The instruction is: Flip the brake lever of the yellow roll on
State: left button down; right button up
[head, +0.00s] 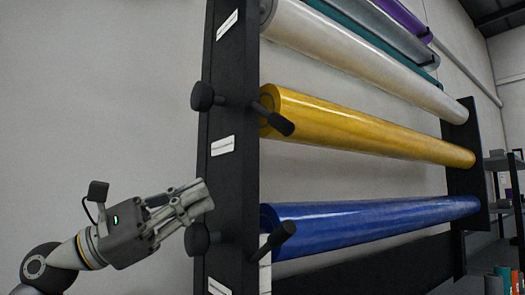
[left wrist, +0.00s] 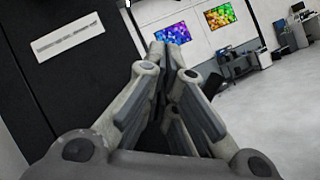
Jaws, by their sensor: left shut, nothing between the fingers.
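The yellow roll (head: 370,128) lies across the black rack, second from the bottom of the rolls in clear view. At its left end a black lever with a thick handle (head: 276,119) slants down to the right. A black round knob (head: 203,97) sticks out left of the post at about the same height. My left gripper (head: 207,197) is shut and empty, left of the post and below these parts, near the lower knob. In the left wrist view its fingers (left wrist: 168,70) are together, with a dark part (left wrist: 212,86) partly hidden behind them. My right gripper is out of view.
The black post (head: 233,70) carries white labels. A blue roll (head: 370,225) hangs below, with its own knob (head: 197,239) and lever (head: 283,238). A white roll (head: 360,60) hangs above. Open wall lies left of the post.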

aim_at(271, 117)
pick_arm(q)
jog(key=p+x, duration=0.5)
jog(key=x, duration=0.6)
jog(key=shift+a+r+p, duration=0.1)
jog(key=shift+r+p, duration=0.1)
jog(key=shift+p, duration=0.1)
jog(key=shift+s+d+r+p, duration=0.35)
jog(key=shift+s+r+p, duration=0.1)
jog(key=shift+r, duration=0.15)
jog(key=shift+s+d+r+p, duration=0.3)
jog(key=shift+d+r+p, duration=0.1)
jog(key=shift+r, duration=0.2)
jog(key=shift+a, duration=0.15)
